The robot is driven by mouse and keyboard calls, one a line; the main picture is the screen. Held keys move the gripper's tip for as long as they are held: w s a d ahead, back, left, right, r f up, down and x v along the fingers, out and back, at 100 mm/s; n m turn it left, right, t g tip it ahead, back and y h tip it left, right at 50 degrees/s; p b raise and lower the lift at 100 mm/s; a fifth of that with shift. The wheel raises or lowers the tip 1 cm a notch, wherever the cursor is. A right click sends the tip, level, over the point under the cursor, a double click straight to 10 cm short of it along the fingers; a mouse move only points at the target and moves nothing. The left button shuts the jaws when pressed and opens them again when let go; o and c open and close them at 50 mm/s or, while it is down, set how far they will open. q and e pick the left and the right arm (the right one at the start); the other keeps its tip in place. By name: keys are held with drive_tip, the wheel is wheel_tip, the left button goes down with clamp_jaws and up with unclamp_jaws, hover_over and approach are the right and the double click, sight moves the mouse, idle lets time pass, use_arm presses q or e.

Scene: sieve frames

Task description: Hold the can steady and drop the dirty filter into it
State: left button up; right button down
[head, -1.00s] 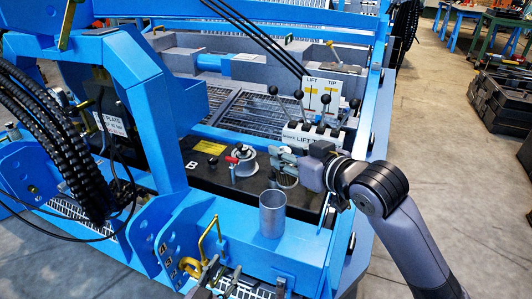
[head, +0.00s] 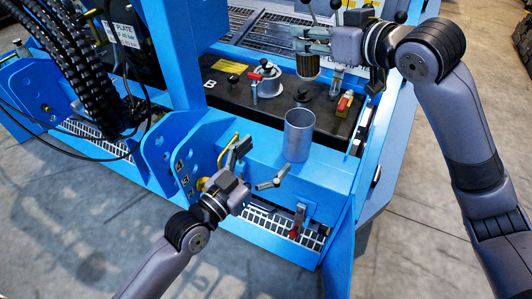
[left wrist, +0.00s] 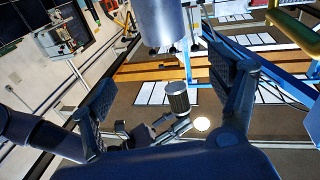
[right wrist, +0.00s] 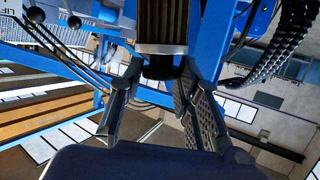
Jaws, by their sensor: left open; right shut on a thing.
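The can (head: 299,135) is a grey metal cylinder standing upright on the blue ledge. Its side also shows at the top of the left wrist view (left wrist: 162,22). My left gripper (head: 260,166) is open and empty, lower left of the can and apart from it. My right gripper (head: 308,42) is shut on the dirty filter (head: 307,66), a brown ribbed cylinder hanging above the black deck, behind the can. The right wrist view shows the filter (right wrist: 162,30) beyond the fingers, gripped at its dark end. The filter also shows in the left wrist view (left wrist: 177,97).
A round metal fitting with a red part (head: 266,80) stands on the black deck (head: 235,95). A red-handled valve (head: 345,102) is to its right. A yellow bent handle (head: 228,150) rises near my left gripper. Black hoses (head: 85,75) hang at the left.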

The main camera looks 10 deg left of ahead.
sight(307, 125)
use_arm(q)
drive_tip(key=shift+m+g+h, duration=0.5)
drive_tip(key=shift+g, duration=0.3)
drive_tip(key=w+d+f, duration=0.1)
drive_tip(key=w+d, duration=0.1)
drive_tip(key=w, duration=0.2)
drive_tip(key=w+d+f, duration=0.1)
drive_tip(key=w+d, duration=0.1)
drive_tip(key=w, duration=0.2)
drive_tip(key=w+d+f, duration=0.1)
drive_tip(key=w+d, duration=0.2)
drive_tip(key=w, duration=0.1)
drive_tip(key=shift+w+f, duration=0.35)
drive_tip(key=c, duration=1.3)
drive_tip(key=shift+c, duration=0.2)
clamp_jaws()
